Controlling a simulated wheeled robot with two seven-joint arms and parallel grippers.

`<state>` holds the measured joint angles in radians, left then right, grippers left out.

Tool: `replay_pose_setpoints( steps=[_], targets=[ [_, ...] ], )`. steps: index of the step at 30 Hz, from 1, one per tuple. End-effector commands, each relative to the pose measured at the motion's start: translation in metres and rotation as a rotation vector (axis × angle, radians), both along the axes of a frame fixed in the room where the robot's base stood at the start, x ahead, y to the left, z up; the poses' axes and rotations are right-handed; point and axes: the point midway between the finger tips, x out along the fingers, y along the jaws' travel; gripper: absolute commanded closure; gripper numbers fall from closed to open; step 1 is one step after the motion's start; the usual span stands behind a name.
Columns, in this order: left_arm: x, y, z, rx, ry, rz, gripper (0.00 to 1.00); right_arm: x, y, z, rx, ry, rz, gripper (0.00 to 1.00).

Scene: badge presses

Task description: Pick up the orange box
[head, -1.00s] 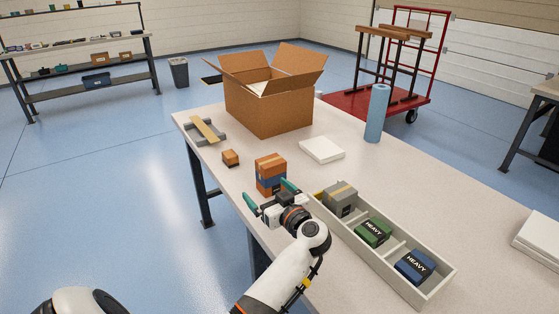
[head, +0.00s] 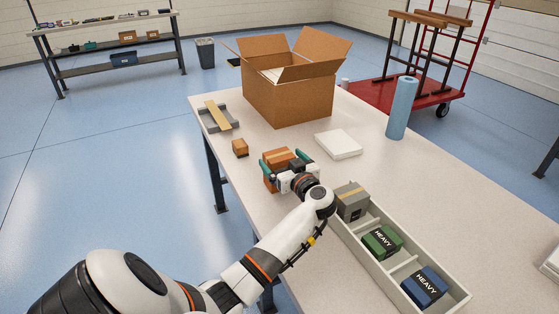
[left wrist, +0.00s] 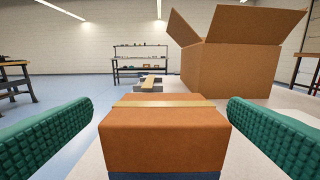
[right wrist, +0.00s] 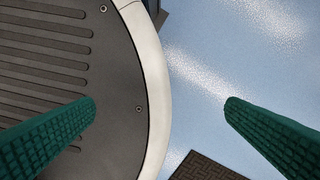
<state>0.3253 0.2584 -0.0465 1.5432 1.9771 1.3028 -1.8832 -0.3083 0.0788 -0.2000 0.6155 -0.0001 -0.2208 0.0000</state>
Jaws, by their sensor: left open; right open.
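An orange box (head: 276,156) with a tan tape strip stands on the table, on top of a blue box. In the left wrist view the orange box (left wrist: 164,135) is centred between my fingers, with a sliver of the blue box (left wrist: 164,175) below it. My left gripper (head: 284,163) is open, its green fingers on either side of the orange box with visible gaps in the wrist view. The gripper partly hides the stack in the head view. My right gripper (right wrist: 161,106) is open and empty above the floor beside my base.
A grey divided tray (head: 402,268) holds a grey box (head: 351,203), a green box (head: 382,241) and a blue HEAVY box (head: 424,287).

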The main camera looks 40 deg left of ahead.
Motion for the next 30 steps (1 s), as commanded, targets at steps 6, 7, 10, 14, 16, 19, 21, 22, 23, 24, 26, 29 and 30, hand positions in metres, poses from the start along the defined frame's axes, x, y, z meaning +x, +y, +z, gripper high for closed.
replay_pose_setpoints(
  steps=[6,7,10,14,16,19,21,22,23,24,26,29,30],
  targets=[
    [0.013,0.028,-0.004,0.003,0.000,0.002,0.02,0.010,0.000,-0.003,0.001,-0.014,0.000,0.06],
    [0.014,0.032,-0.005,0.003,0.001,0.002,0.02,0.010,0.000,-0.003,0.000,-0.015,0.000,0.06],
    [0.018,0.042,-0.005,0.002,0.000,0.001,0.02,0.010,0.000,-0.003,0.000,-0.015,0.000,0.06],
    [0.020,0.047,-0.006,0.000,-0.001,-0.001,0.02,0.010,0.000,-0.004,0.000,-0.015,0.000,0.06],
    [0.020,0.047,-0.006,-0.001,-0.001,-0.001,0.02,0.010,0.000,-0.003,0.000,-0.015,0.000,0.06],
    [0.020,0.047,-0.006,0.000,-0.001,-0.001,0.02,0.010,0.000,-0.003,0.000,-0.015,0.000,0.06],
    [0.020,0.047,-0.006,0.000,0.000,-0.001,0.12,0.010,0.000,-0.003,0.000,-0.015,0.001,0.06],
    [0.020,0.047,-0.006,0.000,0.000,-0.001,0.17,0.010,0.000,-0.003,0.000,-0.015,0.000,0.06],
    [0.020,0.047,-0.006,0.000,0.000,-0.001,0.21,0.010,0.000,-0.003,0.000,-0.015,0.001,0.06],
    [0.020,0.046,-0.006,0.000,0.000,-0.001,0.28,0.010,0.000,-0.003,0.000,-0.015,0.001,0.06],
    [0.020,0.046,-0.006,0.000,0.000,-0.001,0.38,0.010,0.000,-0.003,0.000,-0.015,0.000,0.06],
    [0.020,0.046,-0.006,0.000,0.000,-0.001,0.52,0.010,0.000,-0.003,0.000,-0.015,0.000,0.06],
    [0.020,0.046,-0.006,0.000,0.000,-0.001,0.52,0.010,0.000,-0.003,0.000,-0.015,0.000,0.06]
  ],
)
